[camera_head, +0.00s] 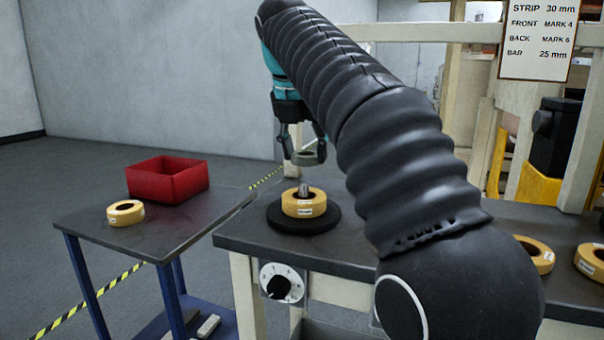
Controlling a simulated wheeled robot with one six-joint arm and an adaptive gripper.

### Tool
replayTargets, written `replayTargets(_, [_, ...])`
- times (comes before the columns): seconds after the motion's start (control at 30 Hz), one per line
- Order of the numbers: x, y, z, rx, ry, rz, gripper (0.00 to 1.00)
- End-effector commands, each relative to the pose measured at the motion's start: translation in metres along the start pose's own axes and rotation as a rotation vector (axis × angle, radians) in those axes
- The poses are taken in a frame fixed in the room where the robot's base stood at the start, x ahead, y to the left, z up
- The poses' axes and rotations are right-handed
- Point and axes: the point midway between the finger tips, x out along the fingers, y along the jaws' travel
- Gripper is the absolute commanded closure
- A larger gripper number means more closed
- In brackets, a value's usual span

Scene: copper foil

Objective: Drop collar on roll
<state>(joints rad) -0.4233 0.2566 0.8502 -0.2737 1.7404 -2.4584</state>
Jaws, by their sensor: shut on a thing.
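My gripper (305,143) is shut on a grey ring-shaped collar (307,158). It holds the collar in the air above a yellow-orange roll (303,205). The roll lies flat on a round black base (330,213) on the dark bench. A short metal spindle (304,190) stands up through the roll's middle. The collar is apart from the spindle and roll, with a clear gap below it. It looks roughly over the spindle, but exact alignment cannot be told from this one view. My arm hides part of the gripper's right side.
A side table (85,222) at left bears a red bin (168,179) and another roll (125,213). More rolls (535,254) lie on the bench at right, behind my arm. A dial (281,283) is on the bench front. A sign (540,40) hangs upper right.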

Motion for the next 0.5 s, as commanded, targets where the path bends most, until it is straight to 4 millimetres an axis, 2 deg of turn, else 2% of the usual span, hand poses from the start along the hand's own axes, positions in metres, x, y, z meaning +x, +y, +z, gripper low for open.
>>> replayTargets(0.13, [0.008, 0.004, -0.004, 0.002, -0.002, 0.0, 0.96])
replayTargets(0.33, [0.034, 0.003, -0.015, 0.001, -0.001, 0.001, 0.96])
replayTargets(0.5, [0.039, 0.004, -0.017, 0.001, -0.002, 0.001, 0.96])
